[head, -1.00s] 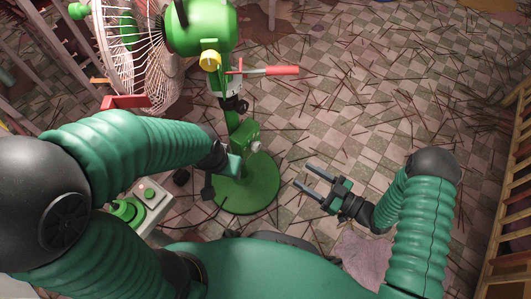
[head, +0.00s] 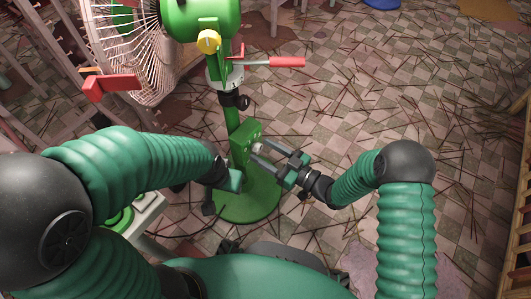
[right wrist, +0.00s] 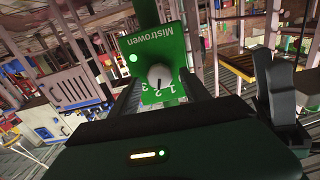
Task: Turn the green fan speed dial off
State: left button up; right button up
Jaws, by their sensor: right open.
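The green fan's control box (head: 243,140) stands on the fan post above the round green base (head: 255,200). Its pale round speed dial (head: 257,148) faces right, toward my right gripper (head: 261,152). That gripper is open, its fingers reaching toward the dial. In the right wrist view the dial (right wrist: 159,78) lies between the two fingers, on a green panel (right wrist: 150,50) marked "Mistrowen", with numbers below it and a lit lamp beside it. Contact cannot be told. My left gripper (head: 234,181) is beside the box; its fingers are unclear.
The fan's white cage (head: 125,50) and green motor (head: 200,18) stand above the post. A red-handled lever (head: 285,62) sticks out right from the post. Thin sticks litter the tiled floor. A slatted wooden rail (head: 510,240) runs along the right edge.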

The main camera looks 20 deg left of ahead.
jog(key=shift+c, duration=0.3)
grip_shut()
jog(key=shift+n, duration=0.4)
jog(key=shift+s+f+n+p, duration=0.1)
jog(key=shift+n+p, duration=0.65)
jog(key=shift+n, duration=1.8)
jog(key=shift+s+f+n+p, duration=0.15)
jog(key=shift+n+p, duration=0.55)
jog(key=shift+n, duration=1.8)
jog(key=shift+s+f+n+p, duration=0.1)
jog(key=shift+n+p, duration=0.65)
jog(key=shift+n, duration=1.8)
